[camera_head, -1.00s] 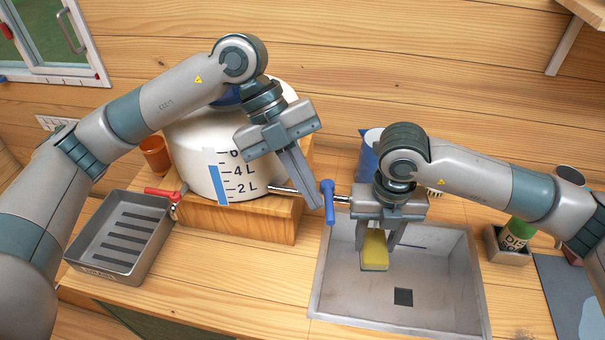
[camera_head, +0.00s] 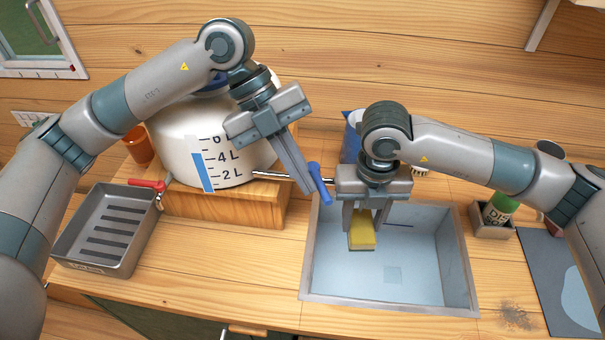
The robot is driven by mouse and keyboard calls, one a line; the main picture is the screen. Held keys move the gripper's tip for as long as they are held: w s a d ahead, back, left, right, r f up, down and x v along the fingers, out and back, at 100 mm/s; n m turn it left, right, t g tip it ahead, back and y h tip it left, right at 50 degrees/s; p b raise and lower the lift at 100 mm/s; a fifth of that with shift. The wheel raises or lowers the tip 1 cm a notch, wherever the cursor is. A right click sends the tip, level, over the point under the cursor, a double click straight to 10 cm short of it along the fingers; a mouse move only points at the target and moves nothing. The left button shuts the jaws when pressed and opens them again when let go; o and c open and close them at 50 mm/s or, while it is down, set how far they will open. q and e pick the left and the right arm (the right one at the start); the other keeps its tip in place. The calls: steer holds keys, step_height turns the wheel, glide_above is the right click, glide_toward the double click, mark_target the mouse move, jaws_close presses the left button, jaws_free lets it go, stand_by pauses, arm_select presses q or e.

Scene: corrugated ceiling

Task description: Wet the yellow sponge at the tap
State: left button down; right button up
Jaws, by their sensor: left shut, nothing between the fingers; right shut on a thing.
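The yellow sponge (camera_head: 361,234) hangs over the sink (camera_head: 308,272), between the fingers of my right gripper (camera_head: 364,218), which is shut on it. The tap with the blue lever (camera_head: 318,182) sits on a steel pipe (camera_head: 282,176) from the white tank (camera_head: 178,150). The lever is tilted. The sink's inside looks light blue, as if covered by water.
A grey metal tray (camera_head: 68,242) and a tap with a red handle (camera_head: 148,184) are at left. A blue jug (camera_head: 351,135) stands behind my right gripper. A green-labelled bottle (camera_head: 499,208) stands right of the sink. The front counter is clear.

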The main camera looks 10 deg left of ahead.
arm_select(q)
steer(key=s+v, duration=0.1)
steer(key=v, duration=0.8)
steer(key=shift+a+r, duration=0.35)
steer(key=shift+a, duration=0.05)
steer(key=c, duration=1.2)
jaws_free()
steer(key=shift+d, duration=0.15)
steer(key=o, duration=1)
steer(key=shift+d+r+m+y, duration=0.15)
steer(key=shift+d+m+y, duration=0.3)
steer(key=shift+m, duration=0.55)
steer(key=shift+o, duration=0.7)
steer(key=shift+d+m, duration=0.35)
steer(key=shift+m, duration=0.25)
step_height(320, 180, up, 3)
steer(key=m+t+y, duration=0.3)
steer(key=m+y, duration=0.2)
steer(key=m, duration=0.8)
glide_above(320, 182)
steer(key=shift+d, duration=0.1)
step_height(320, 182, down, 12)
steer(key=shift+f, duration=0.1)
